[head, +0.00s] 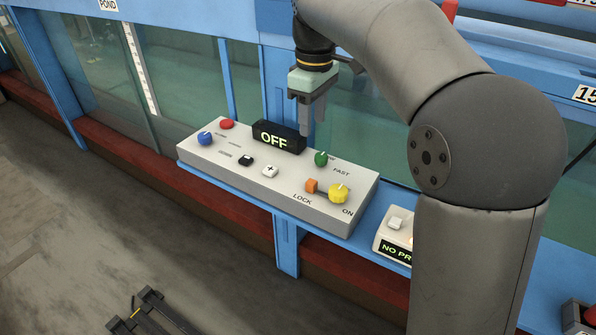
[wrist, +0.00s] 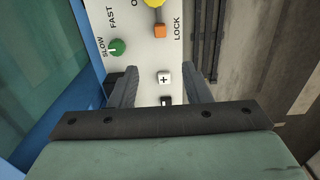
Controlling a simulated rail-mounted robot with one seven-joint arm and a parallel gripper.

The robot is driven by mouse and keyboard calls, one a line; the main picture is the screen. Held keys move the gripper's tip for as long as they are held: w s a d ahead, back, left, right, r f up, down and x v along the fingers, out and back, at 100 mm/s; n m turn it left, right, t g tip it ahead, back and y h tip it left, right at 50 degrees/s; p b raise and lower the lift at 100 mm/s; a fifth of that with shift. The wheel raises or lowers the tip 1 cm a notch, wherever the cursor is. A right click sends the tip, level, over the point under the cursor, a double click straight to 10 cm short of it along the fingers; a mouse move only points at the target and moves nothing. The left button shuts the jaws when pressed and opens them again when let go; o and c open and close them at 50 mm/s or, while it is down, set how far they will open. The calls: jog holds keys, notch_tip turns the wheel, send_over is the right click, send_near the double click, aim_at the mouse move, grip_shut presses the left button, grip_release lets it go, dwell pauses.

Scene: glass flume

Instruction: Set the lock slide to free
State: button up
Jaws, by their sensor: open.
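The lock slide is an orange block (head: 311,186) beside the word LOCK on the front right of a grey control box (head: 225,168). The orange block also shows near the top of the wrist view (wrist: 160,31), next to LOCK. I cannot read a "free" mark. My gripper (head: 313,118) is above the back of the box, by the black display, apart from the slide. In the wrist view its fingers (wrist: 166,92) are spread and empty, with the white plus button (wrist: 164,77) showing between them.
A yellow knob (head: 339,194) stands close beside the orange block, and a green knob (head: 321,158) behind it. A display reading OFF (head: 279,137) rises at the box's back. A blue knob (head: 205,138) and red button (head: 227,124) are at left. A second small box (head: 386,246) sits right.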

aim_at(312, 182)
notch_tip(312, 182, down, 17)
jog(key=shift+s+d+r+b, duration=0.1)
jog(key=shift+d+r+b, duration=0.05)
jog(key=shift+b, duration=0.25)
